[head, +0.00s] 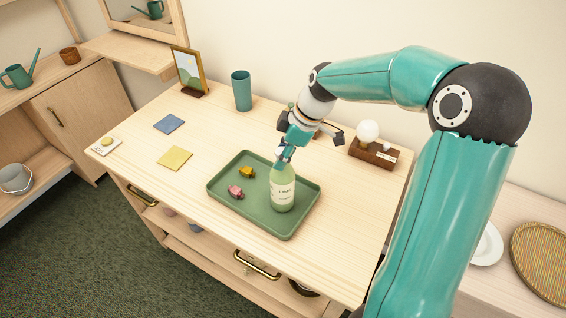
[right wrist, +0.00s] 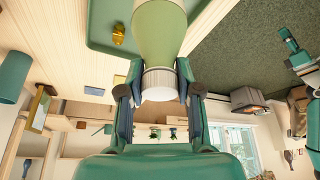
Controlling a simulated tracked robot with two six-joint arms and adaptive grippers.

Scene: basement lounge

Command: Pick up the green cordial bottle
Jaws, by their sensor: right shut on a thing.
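The green cordial bottle (head: 283,188) is pale green with a white label. It stands upright at the right part of the green tray (head: 222,192) on the wooden table; whether its base touches the tray is hard to tell. My right gripper (head: 284,152) comes down from above and is shut on the bottle's top. In the right wrist view the fingers (right wrist: 159,88) sit on either side of the white cap, with the bottle's green body (right wrist: 158,35) beyond. My left gripper is not in the head view.
A teal cup (head: 241,91), a picture frame (head: 189,70) and a lamp on a wooden block (head: 373,153) stand toward the back.

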